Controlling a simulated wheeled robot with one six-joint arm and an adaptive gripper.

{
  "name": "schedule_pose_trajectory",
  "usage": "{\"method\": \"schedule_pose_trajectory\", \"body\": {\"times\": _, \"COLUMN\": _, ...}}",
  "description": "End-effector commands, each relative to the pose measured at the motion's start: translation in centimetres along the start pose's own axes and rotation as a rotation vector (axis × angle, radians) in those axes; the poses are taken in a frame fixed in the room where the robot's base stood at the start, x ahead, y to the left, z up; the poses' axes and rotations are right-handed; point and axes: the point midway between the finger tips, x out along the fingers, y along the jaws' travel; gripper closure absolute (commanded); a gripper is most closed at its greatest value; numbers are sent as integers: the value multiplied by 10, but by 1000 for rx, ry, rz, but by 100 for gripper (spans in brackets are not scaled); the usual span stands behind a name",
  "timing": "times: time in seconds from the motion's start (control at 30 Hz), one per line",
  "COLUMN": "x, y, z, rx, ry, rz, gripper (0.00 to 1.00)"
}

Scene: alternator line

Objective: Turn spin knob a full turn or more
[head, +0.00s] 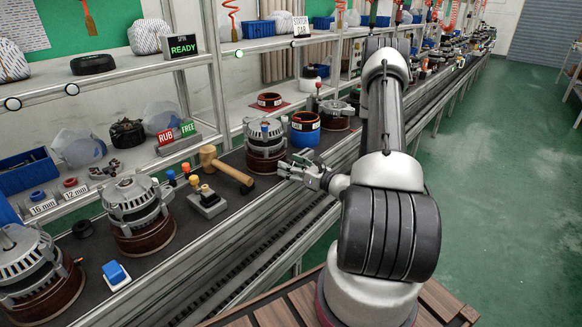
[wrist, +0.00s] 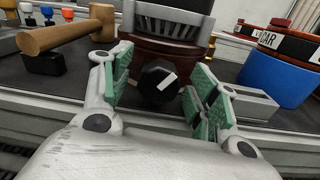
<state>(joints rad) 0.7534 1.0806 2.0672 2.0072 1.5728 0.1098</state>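The spin knob (wrist: 158,82) is a dark faceted knob with a white mark on its face. In the wrist view it sits at the front of the red-brown base (wrist: 150,50) of an alternator. My gripper (wrist: 162,92) is open, with a green-padded finger on each side of the knob and visible gaps between pads and knob. In the head view my gripper (head: 298,170) is at the front of the alternator (head: 265,140) on the bench; the knob cannot be made out there. The white mark tilts up to the right.
A wooden mallet (head: 226,167) lies left of my gripper, beside a small block with coloured pegs (head: 207,200). A blue container (head: 305,129) stands to the right. A sign reads READY (head: 183,45); another panel reads RUB and FREE (head: 178,138).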

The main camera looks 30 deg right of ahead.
Motion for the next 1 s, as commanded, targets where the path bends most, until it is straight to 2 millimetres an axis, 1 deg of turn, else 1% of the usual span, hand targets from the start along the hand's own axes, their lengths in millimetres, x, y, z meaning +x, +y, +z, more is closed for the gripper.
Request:
{"method": "schedule_pose_trajectory", "body": {"times": 0.03, "x": 0, "y": 0, "z": 0, "rx": 0, "ry": 0, "rz": 0, "gripper": 49}}
{"method": "schedule_pose_trajectory", "body": {"times": 0.23, "x": 0, "y": 0, "z": 0, "rx": 0, "ry": 0, "rz": 0, "gripper": 85}}
{"method": "schedule_pose_trajectory", "body": {"times": 0.37, "x": 0, "y": 0, "z": 0, "rx": -6, "ry": 0, "rz": 0, "gripper": 86}}
{"method": "schedule_pose_trajectory", "body": {"times": 0.43, "x": 0, "y": 0, "z": 0, "rx": -42, "ry": 1, "rz": 0, "gripper": 86}}
{"method": "schedule_pose_trajectory", "body": {"times": 0.63, "x": 0, "y": 1, "z": 0, "rx": -271, "ry": 9, "rz": -1, "gripper": 86}}
{"method": "schedule_pose_trajectory", "body": {"times": 0.77, "x": 0, "y": 1, "z": 0, "rx": -377, "ry": 12, "rz": -1, "gripper": 86}}
{"method": "schedule_pose_trajectory", "body": {"times": 1.0, "x": 0, "y": 1, "z": 0, "rx": -405, "ry": 13, "rz": -1, "gripper": 86}}
